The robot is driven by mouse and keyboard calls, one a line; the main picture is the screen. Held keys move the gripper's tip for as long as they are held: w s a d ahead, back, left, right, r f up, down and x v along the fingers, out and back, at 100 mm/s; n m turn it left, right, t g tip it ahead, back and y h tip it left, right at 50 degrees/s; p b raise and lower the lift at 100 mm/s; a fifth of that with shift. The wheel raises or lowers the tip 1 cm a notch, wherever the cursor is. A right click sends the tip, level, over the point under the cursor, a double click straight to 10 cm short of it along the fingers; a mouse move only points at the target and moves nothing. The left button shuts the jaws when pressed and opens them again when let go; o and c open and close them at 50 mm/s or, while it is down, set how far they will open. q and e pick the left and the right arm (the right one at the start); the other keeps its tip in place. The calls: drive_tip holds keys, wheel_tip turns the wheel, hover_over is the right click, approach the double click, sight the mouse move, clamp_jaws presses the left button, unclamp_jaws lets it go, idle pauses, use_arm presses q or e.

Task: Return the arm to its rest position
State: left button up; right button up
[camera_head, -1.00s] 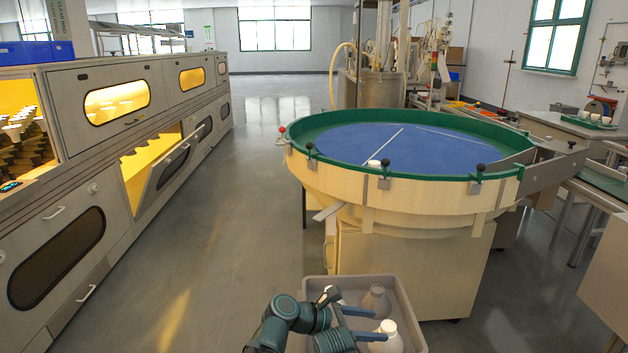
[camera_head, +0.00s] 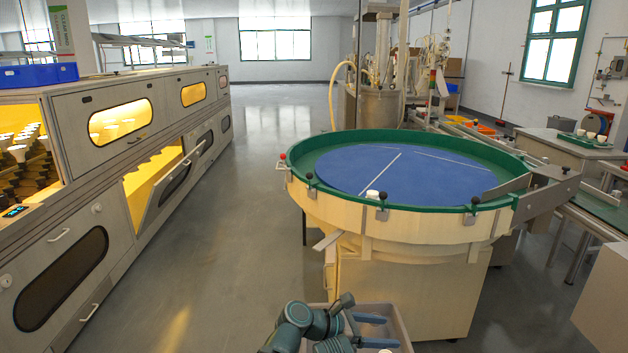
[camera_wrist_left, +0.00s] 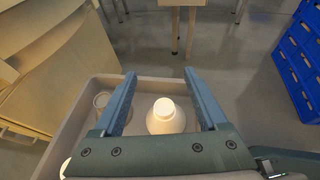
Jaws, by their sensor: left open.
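My left gripper (camera_head: 388,331) is open and empty above the grey tray (camera_head: 401,322) at the bottom of the head view. In the left wrist view its two blue fingers (camera_wrist_left: 160,76) stand wide apart. A white bulb (camera_wrist_left: 166,118) stands in the tray and shows between the fingers, apart from them. A duller, clear-looking bulb (camera_wrist_left: 102,101) stands to its left in the tray, and part of another white thing shows at the lower left. My right gripper is in neither view.
A round table with a green rim (camera_head: 325,186) and blue disc (camera_head: 400,170) stands just beyond the tray. A small white piece (camera_head: 372,194) sits near its front rim. A long cabinet (camera_head: 100,215) with lit windows lines the left. The floor between is clear.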

use_arm(q)
drive_tip(key=w+r+n+t+p, duration=0.1)
drive_tip(key=w+r+p, duration=0.1)
drive_tip(key=r+p, duration=0.5)
drive_tip(key=w+a+r+n+t+y+p, duration=0.1)
drive_tip(key=w+r+p, duration=0.2)
drive_tip(key=r+p, duration=0.4)
drive_tip(key=shift+a+r+n+t+p, duration=0.25)
drive_tip(key=shift+r+n+t+p, duration=0.15)
drive_tip(key=shift+r, duration=0.25)
drive_tip(key=shift+w+f, duration=0.1)
